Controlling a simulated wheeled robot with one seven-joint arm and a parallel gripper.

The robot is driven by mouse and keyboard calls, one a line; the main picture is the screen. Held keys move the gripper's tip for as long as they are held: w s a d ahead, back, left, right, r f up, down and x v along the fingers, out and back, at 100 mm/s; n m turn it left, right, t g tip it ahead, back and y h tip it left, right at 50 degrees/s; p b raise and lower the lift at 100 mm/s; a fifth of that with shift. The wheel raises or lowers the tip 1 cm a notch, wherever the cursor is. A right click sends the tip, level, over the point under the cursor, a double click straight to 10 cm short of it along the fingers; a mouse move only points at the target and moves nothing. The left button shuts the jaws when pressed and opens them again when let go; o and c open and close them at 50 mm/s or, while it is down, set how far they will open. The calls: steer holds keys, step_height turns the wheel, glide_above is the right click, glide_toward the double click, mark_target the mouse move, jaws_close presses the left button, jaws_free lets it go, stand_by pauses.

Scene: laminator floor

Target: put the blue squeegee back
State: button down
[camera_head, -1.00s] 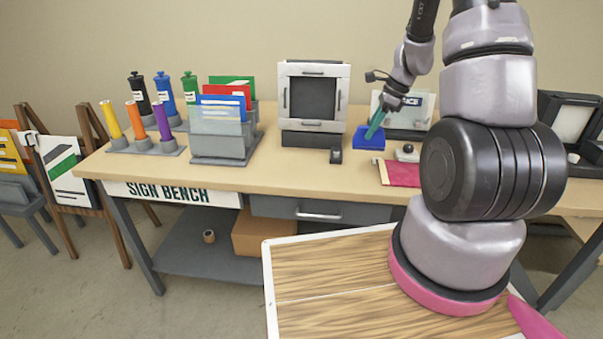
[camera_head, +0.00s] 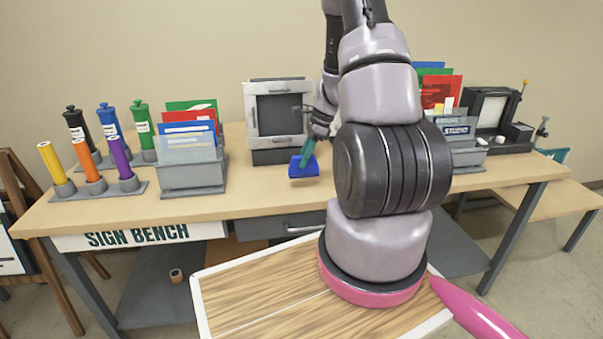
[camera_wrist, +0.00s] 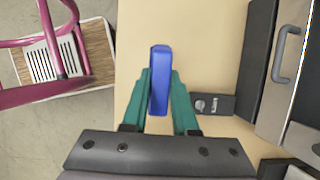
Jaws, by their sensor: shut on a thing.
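The blue squeegee (camera_head: 304,166) is held in front of the grey-and-white machine (camera_head: 280,113), over the front part of the bench. In the wrist view the squeegee (camera_wrist: 160,80) stands between the teal fingers, its long side running up the picture. My gripper (camera_wrist: 161,98) is shut on it, a finger on each side. In the head view my gripper (camera_head: 308,148) shows above the squeegee, partly hidden by my arm. The gap between squeegee and bench top is hard to judge.
The bench top (camera_head: 240,205) is clear in front of the squeegee. A file holder (camera_head: 190,178) and several coloured bottles and tubes stand to the left. A sign rack (camera_head: 465,155) and a dark machine (camera_head: 492,110) stand to the right. My arm hides the bench middle.

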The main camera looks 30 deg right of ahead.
mark_target(303, 173)
steer(key=shift+f, duration=2.15)
steer(key=c, duration=0.7)
jaws_free()
steer(key=shift+f, duration=0.1)
